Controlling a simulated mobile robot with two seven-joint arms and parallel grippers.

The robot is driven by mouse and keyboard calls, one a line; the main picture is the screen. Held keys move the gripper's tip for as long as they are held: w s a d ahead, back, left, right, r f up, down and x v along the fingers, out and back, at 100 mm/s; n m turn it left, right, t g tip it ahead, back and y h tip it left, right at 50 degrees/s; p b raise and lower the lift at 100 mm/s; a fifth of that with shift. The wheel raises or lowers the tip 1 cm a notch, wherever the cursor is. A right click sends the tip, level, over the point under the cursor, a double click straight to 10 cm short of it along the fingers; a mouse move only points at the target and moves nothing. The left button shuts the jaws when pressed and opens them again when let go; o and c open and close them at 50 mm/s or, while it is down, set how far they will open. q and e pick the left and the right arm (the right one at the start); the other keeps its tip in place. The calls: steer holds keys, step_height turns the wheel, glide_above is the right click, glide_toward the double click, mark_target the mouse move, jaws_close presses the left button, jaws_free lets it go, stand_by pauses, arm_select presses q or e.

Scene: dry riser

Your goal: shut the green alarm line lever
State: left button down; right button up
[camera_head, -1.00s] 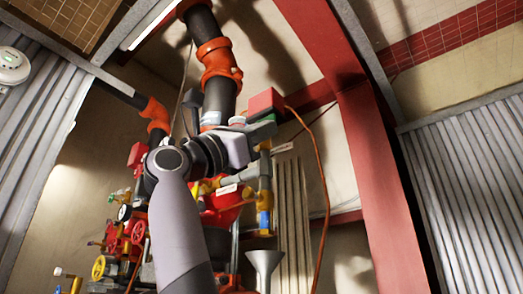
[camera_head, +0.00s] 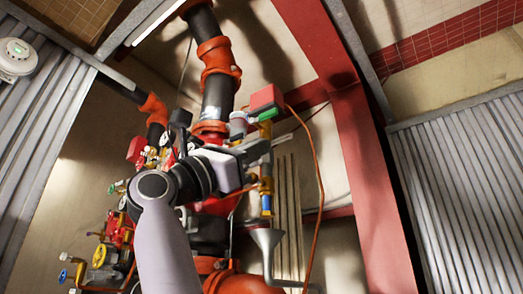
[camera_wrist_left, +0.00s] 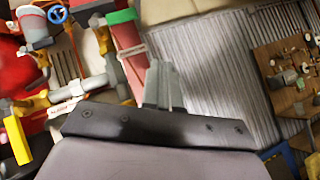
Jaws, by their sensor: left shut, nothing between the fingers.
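A green part (camera_head: 266,116), which looks like the green lever, shows just below a red box (camera_head: 266,97) on the brass pipework. In the left wrist view, green (camera_wrist_left: 117,17) shows at the upper end of a red piece (camera_wrist_left: 128,48); I cannot tell whether this is the lever. My left gripper (camera_head: 277,144) is below the green part in the head view, its fingers shut and empty. In the left wrist view its fingertips (camera_wrist_left: 163,80) point up, close beside the red piece in the picture. Contact cannot be told. My right gripper is not in view.
A thick black riser pipe with orange couplings (camera_head: 218,60) stands behind. An orange cable (camera_head: 313,165) hangs to the right, with a grey funnel (camera_head: 265,240) below. A red steel column (camera_head: 365,150) stands right.

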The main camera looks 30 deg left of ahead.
arm_select(q)
steer(key=shift+s+f+b, duration=0.45)
steer(key=shift+s+f, duration=0.9)
steer(key=shift+s, duration=0.2)
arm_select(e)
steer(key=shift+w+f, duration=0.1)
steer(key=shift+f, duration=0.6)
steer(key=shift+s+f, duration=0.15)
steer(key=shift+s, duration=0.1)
